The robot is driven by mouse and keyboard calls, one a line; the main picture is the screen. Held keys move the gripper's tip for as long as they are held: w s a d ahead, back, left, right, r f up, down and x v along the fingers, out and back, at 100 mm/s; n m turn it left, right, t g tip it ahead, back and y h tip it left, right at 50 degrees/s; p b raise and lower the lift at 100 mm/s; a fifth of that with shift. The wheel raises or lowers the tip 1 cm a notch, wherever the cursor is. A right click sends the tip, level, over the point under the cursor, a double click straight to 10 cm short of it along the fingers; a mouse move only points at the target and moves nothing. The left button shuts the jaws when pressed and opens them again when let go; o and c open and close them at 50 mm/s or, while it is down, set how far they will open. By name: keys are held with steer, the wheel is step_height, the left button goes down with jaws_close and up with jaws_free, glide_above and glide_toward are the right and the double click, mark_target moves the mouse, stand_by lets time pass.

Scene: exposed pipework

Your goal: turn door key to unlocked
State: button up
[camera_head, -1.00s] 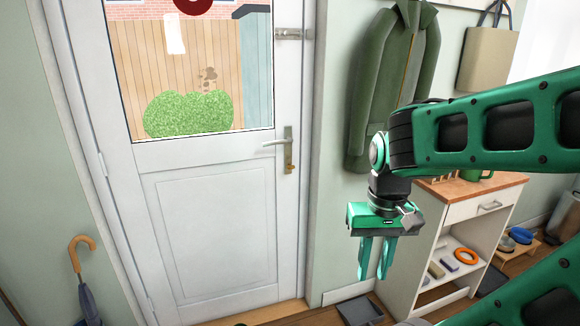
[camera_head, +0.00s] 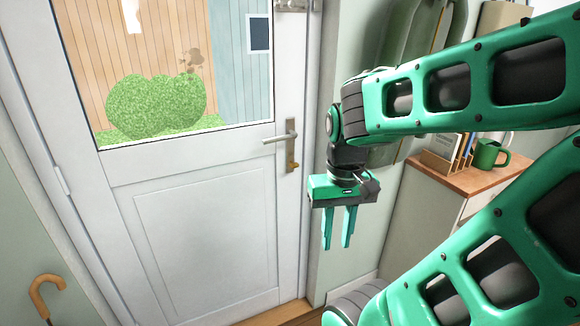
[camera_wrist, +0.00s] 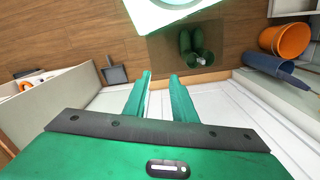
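The white door (camera_head: 205,235) with a window stands ahead, shut. Its lever handle (camera_head: 280,138) sits on a plate (camera_head: 291,150) near the door's right edge. A small brass-coloured key (camera_head: 293,165) shows at the lower part of the plate, below the lever; its exact turn is too small to tell. My gripper (camera_head: 338,245) points down to the right of and lower than the lock, apart from the door. Its two green fingers are parted with nothing between them; they also show in the wrist view (camera_wrist: 161,85). The wrist view does not show the lock.
A cabinet (camera_head: 440,190) with a green mug (camera_head: 488,154) stands on the right. A green coat (camera_head: 415,60) hangs behind my arm. An umbrella handle (camera_head: 45,290) is at the lower left. In the wrist view, green boots (camera_wrist: 193,48) stand on a mat. The space before the door is clear.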

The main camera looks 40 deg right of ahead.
mark_target(295, 165)
steer(key=w+d+f+t+y, duration=0.2)
steer(key=w+f, duration=0.2)
steer(key=w, duration=0.4)
steer(key=w+d+f+m+t+y, duration=0.1)
steer(key=w+f+t+y, duration=0.1)
steer(key=w+f, duration=0.4)
steer(key=w+d+f+t+y, duration=0.2)
steer(key=w+f+t, duration=0.1)
steer(key=w, duration=0.6)
steer(key=w+d+r+m+t+h, duration=0.25)
steer(key=d+m+t, duration=0.3)
steer(key=d, duration=0.35)
steer(key=w+d+r+m+t+h, duration=0.1)
steer(key=w+d+r+m+t, duration=0.1)
steer(key=d+r+m+t, duration=0.5)
steer(key=w+f+n, duration=0.1)
steer(key=w, duration=0.2)
steer(key=w+f+n+g, duration=0.1)
steer(key=w, duration=0.3)
steer(key=w+f+n, duration=0.1)
steer(key=w, duration=0.2)
steer(key=shift+w+d+f+n+g, duration=0.15)
steer(key=shift+f+n+g, duration=0.1)
